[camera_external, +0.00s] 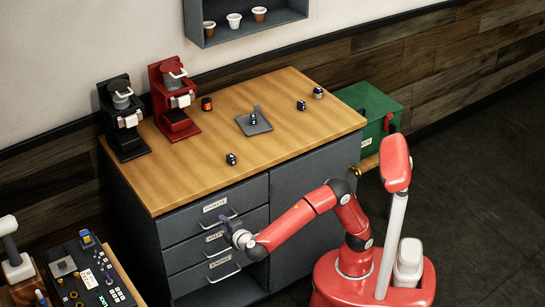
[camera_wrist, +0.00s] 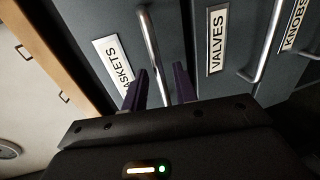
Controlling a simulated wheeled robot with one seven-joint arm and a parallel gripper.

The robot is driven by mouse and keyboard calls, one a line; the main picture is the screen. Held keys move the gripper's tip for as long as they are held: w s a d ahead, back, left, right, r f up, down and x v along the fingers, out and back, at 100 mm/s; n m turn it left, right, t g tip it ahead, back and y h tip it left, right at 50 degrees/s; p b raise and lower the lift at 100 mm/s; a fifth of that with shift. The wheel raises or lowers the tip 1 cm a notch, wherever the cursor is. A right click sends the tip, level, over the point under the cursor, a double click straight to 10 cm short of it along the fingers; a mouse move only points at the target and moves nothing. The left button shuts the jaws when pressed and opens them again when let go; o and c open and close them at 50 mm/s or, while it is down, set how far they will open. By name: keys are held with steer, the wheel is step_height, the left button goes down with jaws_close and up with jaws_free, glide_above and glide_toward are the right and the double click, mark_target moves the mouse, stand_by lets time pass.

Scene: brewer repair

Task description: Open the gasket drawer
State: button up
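The gasket drawer (camera_external: 190,214) is the top drawer of the grey cabinet and looks closed. In the wrist view its front (camera_wrist: 100,20) carries a white "GASKETS" label (camera_wrist: 116,60), partly hidden by a finger. Its silver bar handle (camera_wrist: 149,40) runs down between my two purple fingers. My gripper (camera_wrist: 159,80) is open, with one finger on each side of the handle; I cannot tell whether either touches it. In the external view my gripper (camera_external: 230,222) is at the top drawer's front, near the right end of its handle (camera_external: 213,224).
Below are the valves drawer (camera_wrist: 212,45) and the knobs drawer (camera_wrist: 282,60), each with a bar handle. The wooden countertop (camera_external: 190,180) overhangs above, bearing red (camera_external: 173,100) and black (camera_external: 123,118) brewers and small parts. A tool table (camera_external: 90,280) stands at the lower left.

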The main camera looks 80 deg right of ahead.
steer(key=shift+x, duration=1.2)
jaws_close()
